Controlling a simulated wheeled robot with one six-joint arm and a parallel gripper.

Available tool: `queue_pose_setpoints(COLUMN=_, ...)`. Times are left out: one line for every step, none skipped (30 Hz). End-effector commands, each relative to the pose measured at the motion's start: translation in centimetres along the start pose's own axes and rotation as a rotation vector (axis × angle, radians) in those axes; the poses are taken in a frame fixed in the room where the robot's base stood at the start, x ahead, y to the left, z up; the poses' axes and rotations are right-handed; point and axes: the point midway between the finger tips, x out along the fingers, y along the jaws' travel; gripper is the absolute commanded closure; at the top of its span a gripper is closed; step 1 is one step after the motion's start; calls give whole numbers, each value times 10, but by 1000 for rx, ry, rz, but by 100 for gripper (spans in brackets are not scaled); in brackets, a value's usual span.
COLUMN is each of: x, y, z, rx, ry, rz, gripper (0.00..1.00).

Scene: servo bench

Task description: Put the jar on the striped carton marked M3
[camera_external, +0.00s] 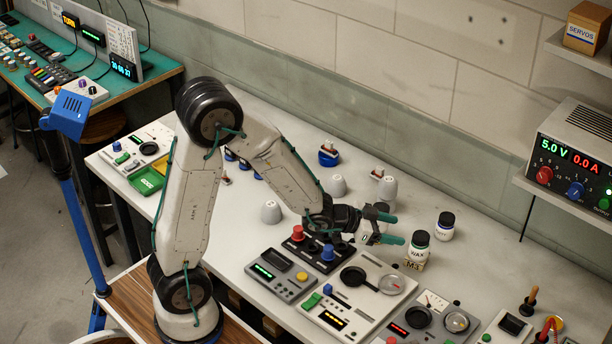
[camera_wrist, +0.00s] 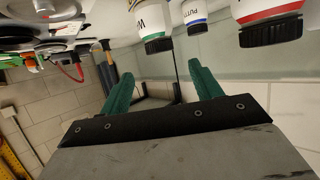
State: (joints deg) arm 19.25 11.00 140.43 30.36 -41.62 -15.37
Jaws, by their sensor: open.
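A white jar marked WAX (camera_external: 418,249), with a black lid and green band, stands at or on a small carton marked M3 (camera_external: 413,266); I cannot tell whether it is on top or just behind. A white jar with a blue band (camera_external: 445,228) stands behind it to the right. The wrist view is upside down and shows the green-banded jar (camera_wrist: 147,18), the blue-banded jar (camera_wrist: 193,9) and a nearer red-banded jar (camera_wrist: 262,8). My gripper (camera_external: 399,229) is open and empty, left of the WAX jar; its green fingers (camera_wrist: 160,68) hold nothing.
Control panels (camera_external: 365,290) with knobs and dials fill the bench's front side. Grey-white cups (camera_external: 271,212) stand behind and left of my gripper. A power supply (camera_external: 575,170) sits on a shelf at right. Bare bench lies right of the blue-banded jar.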

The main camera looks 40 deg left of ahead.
Motion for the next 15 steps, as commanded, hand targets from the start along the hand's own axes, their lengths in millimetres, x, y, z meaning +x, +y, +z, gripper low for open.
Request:
queue_pose_setpoints(x=-8, y=-1, z=-1, rx=0, ry=2, rz=-2, gripper=36)
queue_pose_setpoints(x=-12, y=-1, z=-1, rx=1, ry=2, rz=-1, gripper=36)
queue_pose_setpoints(x=-16, y=0, z=-1, rx=1, ry=1, rz=-1, gripper=36)
queue_pose_setpoints(x=-18, y=0, z=-1, rx=1, ry=1, rz=-1, gripper=36)
queue_pose_setpoints(x=-20, y=0, z=-1, rx=0, ry=1, rz=-1, gripper=36)
queue_pose_setpoints(x=-23, y=-1, z=-1, rx=0, ry=0, rz=-3, gripper=36)
queue_pose_setpoints(x=-26, y=-2, z=-1, rx=0, ry=-5, rz=-9, gripper=36)
queue_pose_setpoints(x=-28, y=-5, z=-1, rx=0, ry=-12, rz=-19, gripper=36)
queue_pose_setpoints(x=-34, y=-11, z=-2, rx=1, ry=-26, rz=-42, gripper=36)
queue_pose_setpoints(x=-38, y=-17, z=-3, rx=1, ry=-43, rz=-65, gripper=36)
queue_pose_setpoints(x=-45, y=-24, z=-4, rx=0, ry=-64, rz=-95, gripper=36)
queue_pose_setpoints(x=-56, y=-36, z=-5, rx=-5, ry=-100, rz=-142, gripper=36)
queue_pose_setpoints(x=-66, y=-45, z=-6, rx=-12, ry=-133, rz=-183, gripper=36)
queue_pose_setpoints(x=-79, y=-55, z=-6, rx=-20, ry=-169, rz=-225, gripper=36)
queue_pose_setpoints(x=-98, y=-67, z=-5, rx=-39, ry=-223, rz=-283, gripper=36)
